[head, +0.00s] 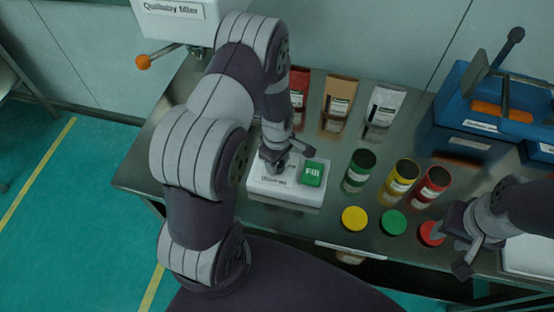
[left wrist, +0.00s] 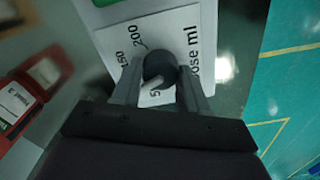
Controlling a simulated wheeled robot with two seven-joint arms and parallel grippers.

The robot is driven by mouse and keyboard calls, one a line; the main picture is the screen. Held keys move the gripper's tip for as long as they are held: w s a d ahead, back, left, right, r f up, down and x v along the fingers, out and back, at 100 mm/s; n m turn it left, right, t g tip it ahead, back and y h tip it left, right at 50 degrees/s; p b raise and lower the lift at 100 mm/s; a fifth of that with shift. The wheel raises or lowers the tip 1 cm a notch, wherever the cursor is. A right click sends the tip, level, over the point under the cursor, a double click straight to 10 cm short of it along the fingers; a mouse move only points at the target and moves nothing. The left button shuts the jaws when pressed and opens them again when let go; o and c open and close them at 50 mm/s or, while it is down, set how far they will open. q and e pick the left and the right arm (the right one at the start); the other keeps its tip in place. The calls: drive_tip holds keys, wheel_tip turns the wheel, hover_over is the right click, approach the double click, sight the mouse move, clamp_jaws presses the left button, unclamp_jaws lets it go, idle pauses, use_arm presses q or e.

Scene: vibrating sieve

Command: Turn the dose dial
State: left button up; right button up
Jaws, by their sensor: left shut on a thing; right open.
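The dose dial (left wrist: 160,68) is a dark round knob with a light pointer mark. It sits on a white label plate (left wrist: 190,40) printed with 150, 200 and "ose ml". My left gripper (left wrist: 158,85) is shut on the dial, one finger on each side, in the left wrist view. In the head view my left gripper (head: 275,160) is over the white control box (head: 290,192), and the dial is mostly hidden there. The box bears a green Fill button (head: 312,172) to the right of the gripper. My right gripper (head: 465,240) is open and empty near the bench's right front.
Red, brown and white pouches (head: 338,105) stand behind the box. Several jars (head: 400,178) stand to its right, with yellow, green and red lids (head: 393,222) in front. A blue machine (head: 480,110) is at right. The filler (head: 178,22) with an orange-knobbed lever is at back left.

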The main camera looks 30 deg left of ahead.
use_arm(q)
drive_tip(key=shift+w+r, duration=0.1)
idle(0.4)
drive_tip(key=o, duration=0.8)
drive_tip(key=shift+c, duration=0.2)
drive_tip(key=shift+o, duration=1.4)
drive_tip(key=shift+d, duration=0.1)
drive_tip(key=shift+r, duration=0.25)
wheel_tip(320, 180, up, 12)
drive_tip(key=b, duration=0.1)
